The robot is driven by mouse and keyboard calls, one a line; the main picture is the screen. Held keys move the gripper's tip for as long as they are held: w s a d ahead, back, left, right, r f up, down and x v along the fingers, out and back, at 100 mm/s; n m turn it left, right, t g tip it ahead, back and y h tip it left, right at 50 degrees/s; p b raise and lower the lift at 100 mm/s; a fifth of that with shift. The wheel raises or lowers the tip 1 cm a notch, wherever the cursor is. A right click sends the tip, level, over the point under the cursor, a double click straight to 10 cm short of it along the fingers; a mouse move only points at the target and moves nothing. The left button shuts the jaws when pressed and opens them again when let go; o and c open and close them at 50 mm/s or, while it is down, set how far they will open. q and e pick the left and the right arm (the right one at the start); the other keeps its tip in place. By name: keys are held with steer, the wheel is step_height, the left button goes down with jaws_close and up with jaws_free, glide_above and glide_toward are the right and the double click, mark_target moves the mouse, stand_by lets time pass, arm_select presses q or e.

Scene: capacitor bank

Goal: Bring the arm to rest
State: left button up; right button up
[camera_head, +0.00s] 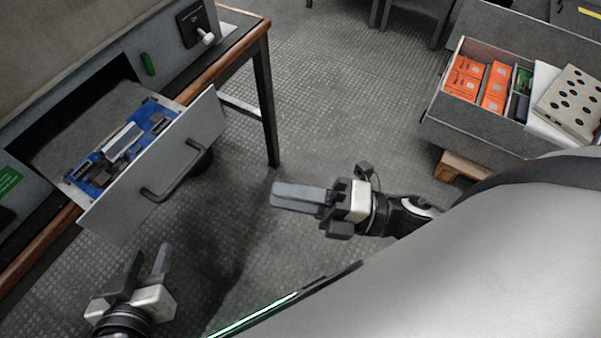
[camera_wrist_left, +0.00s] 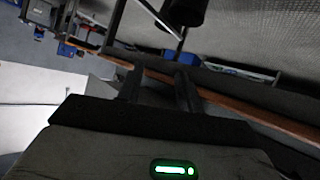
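My left gripper (camera_head: 148,262) is at the lower left of the head view, in front of and below the open drawer. Its two fingers stand apart with nothing between them. In the left wrist view its fingers (camera_wrist_left: 160,88) also show apart and empty. My right gripper (camera_head: 290,196) is near the middle of the head view, over bare floor, pointing left. Its fingers look close together or overlap from this angle, so I cannot tell if it is open. I see no object in it.
An open drawer (camera_head: 205,118) with a handle (camera_head: 172,172) holds a blue circuit board (camera_head: 152,108). The bench (camera_head: 262,80) stands at left. At right, an open drawer (camera_head: 455,135) holds orange boxes (camera_head: 497,85) and a perforated block (camera_head: 572,100). Floor between is clear.

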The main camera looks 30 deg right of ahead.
steer(key=shift+v, duration=0.75)
arm_select(q)
steer(key=shift+s+f, duration=0.1)
